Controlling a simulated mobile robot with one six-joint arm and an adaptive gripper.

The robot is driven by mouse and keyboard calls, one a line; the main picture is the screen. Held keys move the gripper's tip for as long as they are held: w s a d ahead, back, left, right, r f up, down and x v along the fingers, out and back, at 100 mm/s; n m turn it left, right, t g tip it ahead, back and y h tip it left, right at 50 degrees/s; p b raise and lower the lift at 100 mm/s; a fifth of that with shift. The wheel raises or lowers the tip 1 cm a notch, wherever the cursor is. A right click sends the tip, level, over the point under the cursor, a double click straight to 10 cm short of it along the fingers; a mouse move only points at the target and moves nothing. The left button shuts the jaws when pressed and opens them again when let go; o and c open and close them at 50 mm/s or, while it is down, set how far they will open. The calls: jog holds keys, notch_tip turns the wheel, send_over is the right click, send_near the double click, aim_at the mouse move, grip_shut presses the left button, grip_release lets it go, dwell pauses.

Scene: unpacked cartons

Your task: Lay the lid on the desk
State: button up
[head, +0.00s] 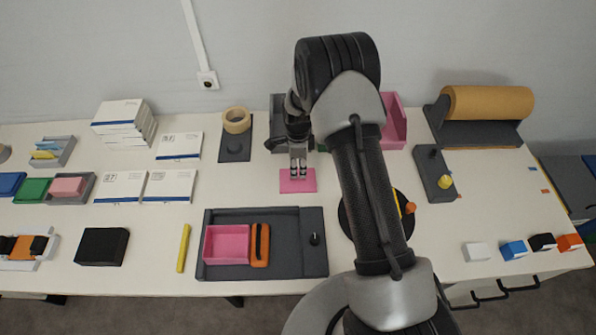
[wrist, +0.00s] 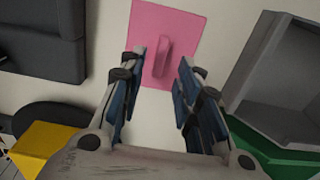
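The lid (head: 297,186) is a flat pink square on the white desk, behind the dark tray in the head view. In the wrist view the lid (wrist: 183,25) shows a raised pink handle (wrist: 162,58) in its middle. It looks flat on the desk. My gripper (head: 298,175) is over the lid, pointing down. In the wrist view my gripper (wrist: 162,75) is open, with one finger on each side of the handle and clear gaps to it. Nothing is held. An open pink box (head: 227,245) sits in the dark tray (head: 282,216).
An orange-handled tool (head: 260,245) lies beside the pink box. A grey bin (wrist: 285,80) stands close to the right in the wrist view. A tape roll (head: 237,120) stands behind left. Bare desk (head: 225,190) shows left of the lid.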

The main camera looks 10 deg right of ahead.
notch_tip(320, 180, up, 7)
jog(key=p, duration=0.1)
notch_tip(320, 180, up, 13)
jog(key=n+t, duration=0.1)
jog(key=n, duration=0.3)
send_over(298, 176)
jog(key=s, duration=0.3)
jog(key=s+r+n+t, duration=0.1)
jog(key=s+r+n, duration=0.4)
jog(key=s+r, duration=0.5)
jog(key=s+r+n+t, duration=0.1)
jog(key=s+r+n, duration=0.3)
jog(key=s, duration=0.5)
jog(key=s+r+n+t, duration=0.1)
jog(key=s+r+n, duration=0.2)
jog(key=s+n, duration=0.4)
jog(key=s, duration=0.3)
jog(key=shift+r+t, duration=0.3)
jog(key=shift+r, duration=0.1)
